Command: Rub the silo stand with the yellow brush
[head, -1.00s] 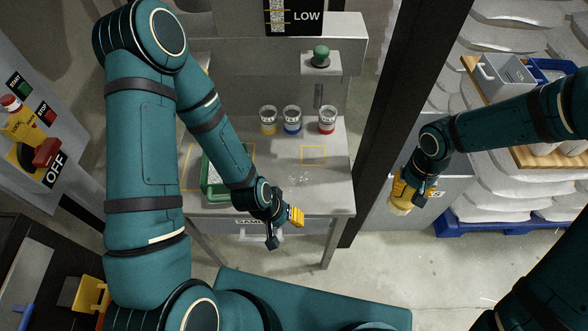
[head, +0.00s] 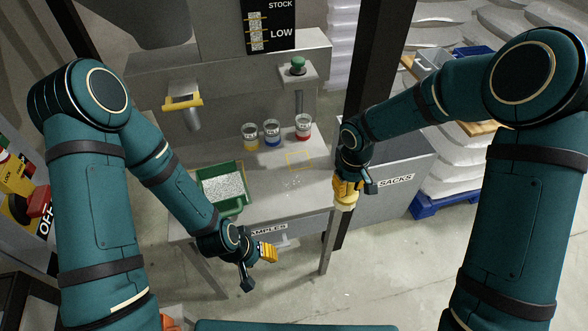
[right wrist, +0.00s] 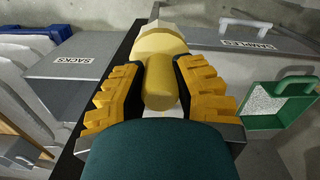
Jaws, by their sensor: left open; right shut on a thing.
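The silo stand (head: 222,180) is a grey metal table under the silo outlet, with white specks scattered on its top. My right gripper (head: 346,190) is shut on the yellow brush (head: 344,203), at the stand's right front corner. In the right wrist view the brush (right wrist: 160,75) is clamped between the yellow finger pads, with its pale head pointing away. I cannot tell whether the brush touches the stand. My left gripper (head: 258,268) is open and empty, in front of the stand's left front edge.
A green tray of white granules (head: 222,188) sits on the stand's left. Yellow, blue and red banded cups (head: 272,133) stand at the back. A dark post (head: 375,70) rises beside the stand. A grey SACKS bin (head: 395,182) and stacked white sacks (head: 455,165) are at right.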

